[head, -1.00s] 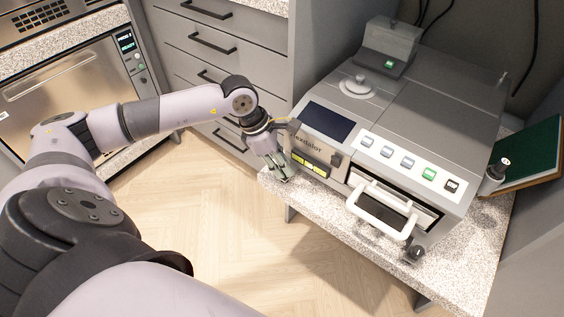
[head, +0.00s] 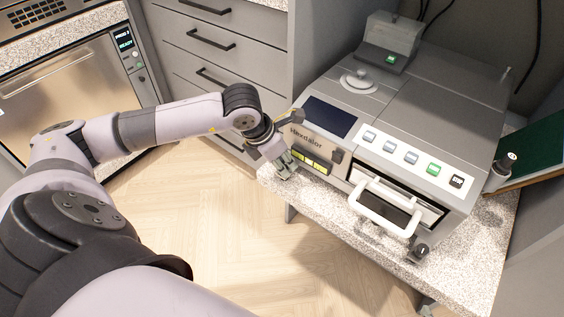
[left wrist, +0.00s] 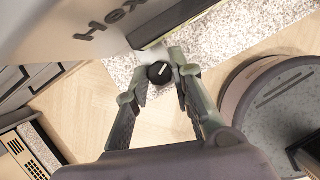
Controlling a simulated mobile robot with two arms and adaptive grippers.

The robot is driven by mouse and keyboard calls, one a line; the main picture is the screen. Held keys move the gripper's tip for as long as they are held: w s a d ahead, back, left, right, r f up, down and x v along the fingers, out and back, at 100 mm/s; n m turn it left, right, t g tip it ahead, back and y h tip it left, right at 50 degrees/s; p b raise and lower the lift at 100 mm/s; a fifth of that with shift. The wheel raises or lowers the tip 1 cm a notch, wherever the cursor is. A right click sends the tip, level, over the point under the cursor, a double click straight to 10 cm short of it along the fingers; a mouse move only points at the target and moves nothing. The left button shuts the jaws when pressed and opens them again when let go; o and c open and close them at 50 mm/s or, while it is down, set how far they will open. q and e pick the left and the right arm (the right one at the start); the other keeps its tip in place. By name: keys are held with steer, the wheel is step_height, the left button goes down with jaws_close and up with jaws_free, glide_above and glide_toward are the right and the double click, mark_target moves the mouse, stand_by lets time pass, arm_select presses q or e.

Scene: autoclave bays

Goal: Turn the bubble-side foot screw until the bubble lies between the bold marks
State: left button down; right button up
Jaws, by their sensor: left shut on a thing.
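The grey autoclave (head: 420,110) stands on a speckled counter. A yellow-green level vial (head: 312,160) is on its front at the left; the bubble and bold marks are too small to read. In the left wrist view the bubble-side foot screw (left wrist: 159,73), a black knob with a white line, sits between the fingertips of my left gripper (left wrist: 160,82). The gripper is shut on it. In the head view my left gripper (head: 285,170) is at the autoclave's front left corner and hides this screw. My right gripper is not in view.
Another black foot screw (head: 418,252) is at the autoclave's front right. A white door handle (head: 385,212) sticks out beside it. The speckled counter (head: 350,235) is bare in front. Drawers (head: 215,45) stand behind my arm.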

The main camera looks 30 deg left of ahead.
arm_select(q)
steer(key=shift+n, duration=0.3)
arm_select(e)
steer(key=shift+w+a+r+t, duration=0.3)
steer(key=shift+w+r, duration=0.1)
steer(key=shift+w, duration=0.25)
arm_select(q)
steer(key=c, duration=1.7)
jaws_free()
steer(key=shift+r, duration=0.1)
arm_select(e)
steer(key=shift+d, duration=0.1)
arm_select(q)
steer(key=v, duration=1.2)
steer(key=shift+d, duration=0.1)
